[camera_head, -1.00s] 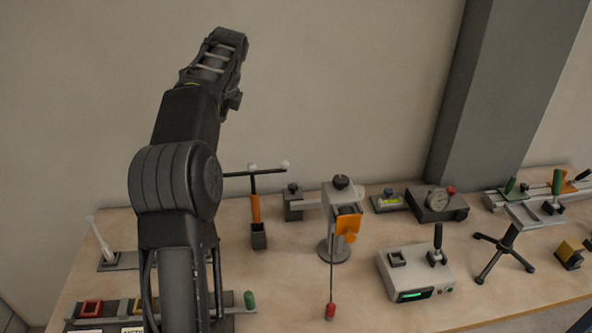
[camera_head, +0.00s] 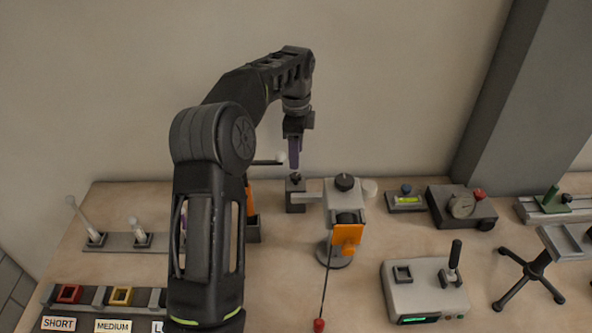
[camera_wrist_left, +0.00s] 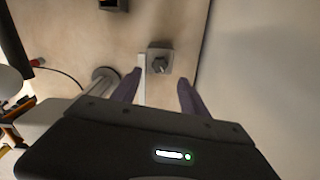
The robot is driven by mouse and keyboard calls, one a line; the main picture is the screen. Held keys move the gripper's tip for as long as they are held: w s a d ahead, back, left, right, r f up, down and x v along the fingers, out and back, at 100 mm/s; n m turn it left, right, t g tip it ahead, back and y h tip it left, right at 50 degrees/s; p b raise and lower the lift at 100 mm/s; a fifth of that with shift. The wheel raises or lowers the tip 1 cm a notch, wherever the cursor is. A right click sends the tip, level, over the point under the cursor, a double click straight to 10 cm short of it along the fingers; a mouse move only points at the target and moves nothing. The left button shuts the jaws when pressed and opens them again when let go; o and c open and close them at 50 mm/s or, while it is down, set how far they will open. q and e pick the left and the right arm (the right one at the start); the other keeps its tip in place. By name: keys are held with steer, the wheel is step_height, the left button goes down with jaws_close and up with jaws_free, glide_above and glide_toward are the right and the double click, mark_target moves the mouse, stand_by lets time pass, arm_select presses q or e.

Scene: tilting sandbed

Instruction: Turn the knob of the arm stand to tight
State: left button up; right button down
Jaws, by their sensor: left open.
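The arm stand has a grey head (camera_head: 343,205) on a post with a round base (camera_head: 334,255), and a light bar runs left from the head. A small dark block (camera_head: 295,198) with a black knob (camera_head: 296,178) on top stands at the bar's left end. Another black knob (camera_head: 344,182) tops the head. My left gripper (camera_head: 294,166) points down just above the block's knob, its purple fingers apart. In the left wrist view the knob (camera_wrist_left: 160,66) lies ahead, between the open fingers (camera_wrist_left: 159,77). I cannot tell whether they touch it. My right gripper is out of view.
An orange-handled tool (camera_head: 251,200) stands left, partly behind my arm. A light box (camera_head: 425,290) and a gauge box (camera_head: 462,207) stand right. The wall is close behind.

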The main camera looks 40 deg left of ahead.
mark_target(295, 175)
arm_select(q)
step_height(295, 175, down, 7)
steer(key=shift+f+p, duration=0.1)
steer(key=shift+p, duration=0.55)
jaws_close()
